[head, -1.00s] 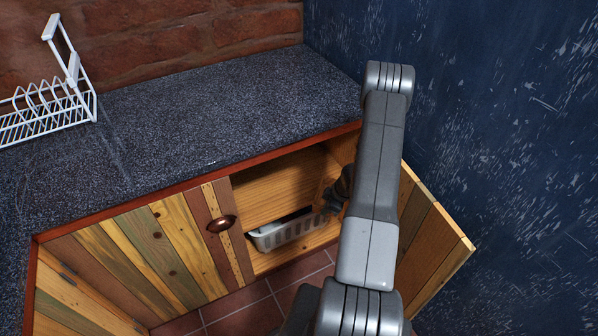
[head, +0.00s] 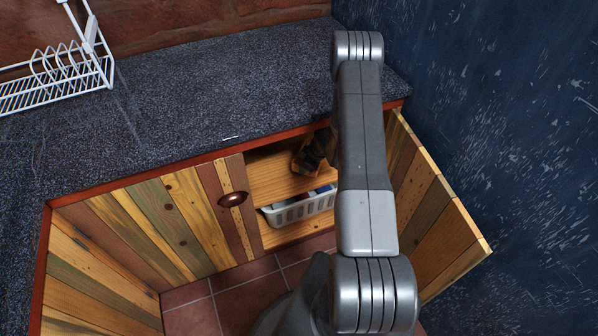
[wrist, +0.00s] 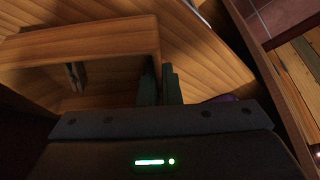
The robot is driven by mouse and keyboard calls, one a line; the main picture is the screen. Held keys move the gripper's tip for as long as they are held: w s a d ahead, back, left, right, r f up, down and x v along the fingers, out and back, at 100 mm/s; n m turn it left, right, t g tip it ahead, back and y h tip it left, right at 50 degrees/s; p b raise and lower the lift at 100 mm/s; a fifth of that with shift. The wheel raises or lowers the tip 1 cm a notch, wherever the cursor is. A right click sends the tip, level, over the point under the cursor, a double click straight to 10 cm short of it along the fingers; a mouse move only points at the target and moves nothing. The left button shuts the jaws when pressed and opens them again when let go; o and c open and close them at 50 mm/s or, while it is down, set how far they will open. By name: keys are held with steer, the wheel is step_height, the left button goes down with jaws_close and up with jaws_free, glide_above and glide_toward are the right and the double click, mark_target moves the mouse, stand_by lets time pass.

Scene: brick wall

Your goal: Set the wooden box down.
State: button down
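The wooden box (wrist: 85,42) fills the left of the wrist view, tilted in the picture, with an open dark inside. My gripper (wrist: 161,85) has its two dark fingers on either side of the box's right wall, shut on it. In the head view the box (head: 298,165) is a small brown shape inside the open cabinet, beside my gripper (head: 316,155) and above the shelf board (head: 280,180). My arm hides part of it. I cannot tell whether the box touches the board.
A white basket (head: 300,210) with things in it stands lower in the cabinet. The right door (head: 440,225) stands open; the left door (head: 165,225) is closed. A white dish rack (head: 60,80) is on the dark countertop (head: 215,95). A blue wall is close on the right.

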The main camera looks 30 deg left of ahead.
steer(key=shift+a, duration=1.05)
steer(key=shift+s+f, duration=0.1)
steer(key=shift+f, duration=0.05)
steer(key=shift+f+b, duration=0.35)
steer(key=shift+f, duration=1.25)
steer(key=shift+f, duration=0.1)
steer(key=c, duration=1.6)
jaws_free()
